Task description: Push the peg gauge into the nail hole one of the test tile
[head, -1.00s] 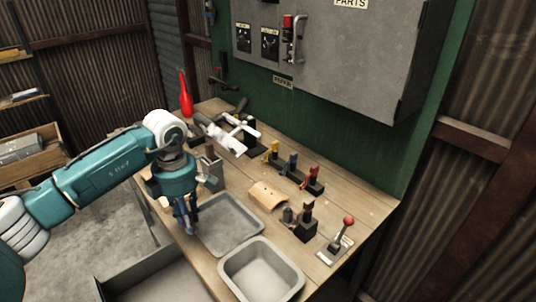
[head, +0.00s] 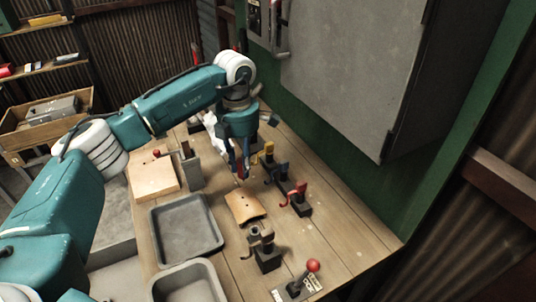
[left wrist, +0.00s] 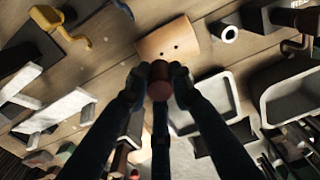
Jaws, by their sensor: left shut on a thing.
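The test tile (head: 246,208) is a curved tan tile lying on the workbench, with small dark holes in its top. In the left wrist view the tile (left wrist: 178,33) lies just beyond my fingertips, and two holes show. My left gripper (head: 241,172) points down above and just behind the tile. It is shut on the peg gauge, a short reddish-brown cylinder (left wrist: 159,82) seen end-on between the fingers. The peg appears apart from the tile, though the gap is hard to judge. The peg's far end is hidden. My right gripper is not in view.
Yellow, blue and red hooks (head: 297,196) on black blocks stand right of the tile. A dark post fixture (head: 267,256) and red-knobbed lever (head: 312,266) are in front. Grey trays (head: 186,228) lie left, near a wooden board (head: 153,178). A grey cabinet (head: 355,70) overhangs the back.

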